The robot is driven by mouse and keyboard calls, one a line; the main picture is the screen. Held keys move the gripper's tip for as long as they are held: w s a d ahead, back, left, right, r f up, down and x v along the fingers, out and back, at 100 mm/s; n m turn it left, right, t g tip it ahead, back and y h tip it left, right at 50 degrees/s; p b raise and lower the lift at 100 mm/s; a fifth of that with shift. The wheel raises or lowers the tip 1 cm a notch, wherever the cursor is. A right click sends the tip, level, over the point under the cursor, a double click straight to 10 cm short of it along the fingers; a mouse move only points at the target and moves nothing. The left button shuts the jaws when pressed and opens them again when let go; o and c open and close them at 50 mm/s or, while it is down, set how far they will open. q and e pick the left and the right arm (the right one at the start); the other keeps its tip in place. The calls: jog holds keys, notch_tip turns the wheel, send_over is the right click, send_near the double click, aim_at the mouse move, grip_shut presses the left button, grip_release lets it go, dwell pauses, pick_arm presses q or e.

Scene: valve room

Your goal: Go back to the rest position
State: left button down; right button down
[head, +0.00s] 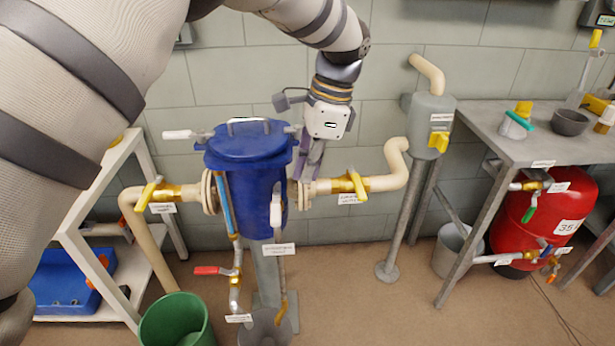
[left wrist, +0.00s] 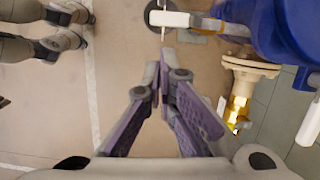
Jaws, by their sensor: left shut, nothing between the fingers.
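My left gripper (head: 310,160) points down just right of the blue vessel (head: 247,165), above the yellow-handled valve on the outlet pipe, in the head view. In the left wrist view my left gripper (left wrist: 160,78) has its purple-padded fingers together at the tips with nothing between them. The blue vessel (left wrist: 290,30) shows at the upper right there. The left arm arches across the top left of the head view. My right gripper is not in view.
A yellow-handled valve (head: 357,185) is on the right pipe, another (head: 148,193) on the left. A grey metal table (head: 500,140) stands at right, with a red tank (head: 545,215) below. A green bucket (head: 177,322) and a white shelf (head: 100,190) are at left.

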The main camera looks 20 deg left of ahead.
pick_arm(q)
jog(key=shift+s, duration=0.1)
dwell(0.3)
jog(key=s+d+f+n+h, duration=0.1)
jog(key=s+f+n+h, duration=0.15)
jog(key=s+f, duration=0.9)
jog(key=s+f+n+h, duration=0.1)
jog(key=s+f+n, duration=0.3)
jog(key=s+f, duration=0.75)
jog(key=s+a+f+n, duration=0.1)
jog(key=s+f+n, duration=0.1)
jog(key=s, duration=0.5)
jog(key=s+a+f+n+y, duration=0.1)
jog(key=s+a+f+n, duration=0.1)
jog(key=s, duration=0.5)
jog(key=shift+s+f+n, duration=0.2)
jog(key=shift+f+n, duration=0.2)
jog(key=shift+n, duration=0.25)
